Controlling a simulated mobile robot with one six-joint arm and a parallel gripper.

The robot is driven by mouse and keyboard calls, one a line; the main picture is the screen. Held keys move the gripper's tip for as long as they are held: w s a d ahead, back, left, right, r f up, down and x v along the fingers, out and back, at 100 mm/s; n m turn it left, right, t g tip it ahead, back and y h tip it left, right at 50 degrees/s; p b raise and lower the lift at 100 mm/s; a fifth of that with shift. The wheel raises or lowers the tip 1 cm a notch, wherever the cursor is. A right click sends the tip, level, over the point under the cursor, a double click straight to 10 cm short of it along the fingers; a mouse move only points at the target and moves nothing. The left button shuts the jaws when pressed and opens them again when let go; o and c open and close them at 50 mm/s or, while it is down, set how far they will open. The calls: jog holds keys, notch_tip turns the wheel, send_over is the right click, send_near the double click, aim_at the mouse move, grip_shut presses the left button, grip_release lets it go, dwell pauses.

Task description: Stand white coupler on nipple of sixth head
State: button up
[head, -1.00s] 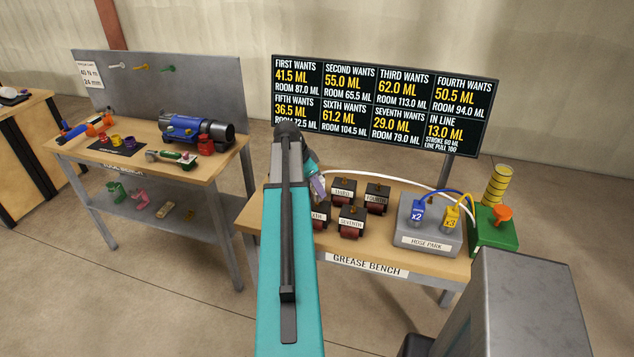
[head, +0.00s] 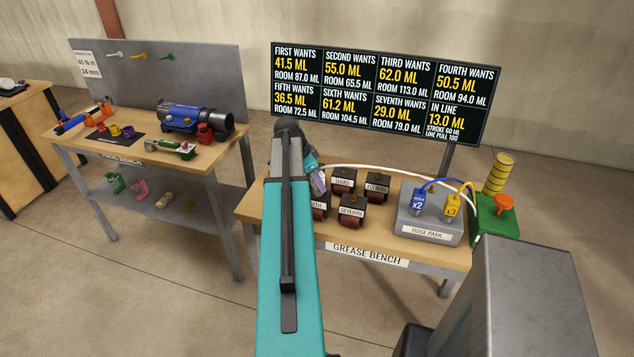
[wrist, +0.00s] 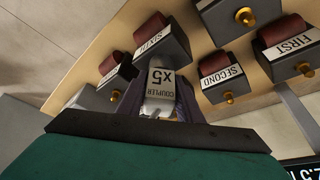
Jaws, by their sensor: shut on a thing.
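My gripper (wrist: 160,112) is shut on the white coupler (wrist: 161,82), which carries a "COUPLER x5" label in the wrist view. The coupler is in front of the sixth head (wrist: 170,48), a dark block with a red-brown cylinder and white label. The sixth head's nipple is hidden behind the coupler and fingers, so I cannot tell whether they touch. In the head view the sixth head (head: 320,209) is partly hidden by my arm, and the coupler cannot be made out.
The seventh head (head: 351,213), third head (head: 343,182) and fourth head (head: 377,186) stand close by on the grease bench (head: 400,256). The first head (wrist: 288,58) and second head (wrist: 222,78) show brass nipples. A hose park (head: 430,220) and white hose (head: 400,168) are to the right.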

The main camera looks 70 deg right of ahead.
jog(key=o, duration=1.1)
jog(key=shift+r, duration=0.1)
jog(key=shift+b+v, duration=1.85)
jog(key=shift+v, duration=4.95)
